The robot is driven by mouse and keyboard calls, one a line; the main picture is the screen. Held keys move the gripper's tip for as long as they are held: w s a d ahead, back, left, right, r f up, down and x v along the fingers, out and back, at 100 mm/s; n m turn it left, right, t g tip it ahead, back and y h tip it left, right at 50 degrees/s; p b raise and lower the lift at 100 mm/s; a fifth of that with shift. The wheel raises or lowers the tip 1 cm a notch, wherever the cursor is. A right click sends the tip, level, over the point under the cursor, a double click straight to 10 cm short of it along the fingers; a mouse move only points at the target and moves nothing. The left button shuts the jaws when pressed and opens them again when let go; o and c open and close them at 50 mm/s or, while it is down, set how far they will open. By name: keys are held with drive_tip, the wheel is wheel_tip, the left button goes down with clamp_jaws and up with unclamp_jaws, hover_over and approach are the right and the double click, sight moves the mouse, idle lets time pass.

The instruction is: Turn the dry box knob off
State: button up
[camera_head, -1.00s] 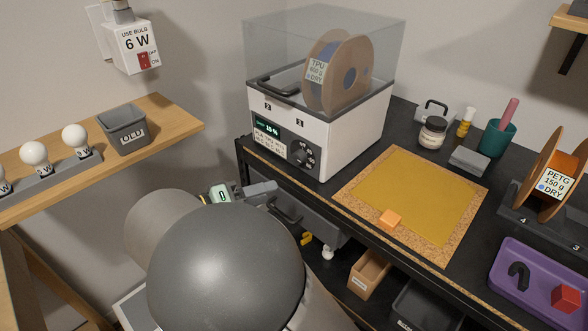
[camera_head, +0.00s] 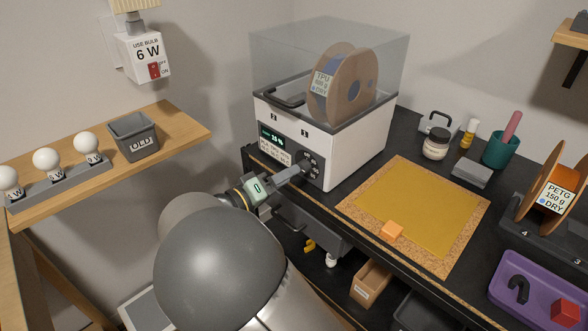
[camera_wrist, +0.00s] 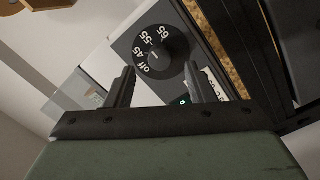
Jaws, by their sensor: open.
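The dry box (camera_head: 350,155) is a white box with a clear lid at the back of the black bench. Its black knob is on the front panel, partly hidden by my gripper in the head view. In the wrist view the round knob (camera_wrist: 165,52) shows markings including off, 45, 55 and 65; I cannot tell its exact setting. My gripper (camera_head: 296,172) is close in front of the panel. In the wrist view my gripper (camera_wrist: 158,78) is open, with one finger on each side below the knob and nothing between them.
A tan spool (camera_head: 325,95) stands inside the clear lid. A wooden shelf (camera_head: 185,130) with bulbs and a grey bin is at the left.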

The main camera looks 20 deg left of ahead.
sight(304, 167)
drive_tip(key=x, duration=0.3)
drive_tip(key=shift+w, duration=0.1)
drive_tip(key=c, duration=1)
drive_tip(key=shift+o, duration=0.2)
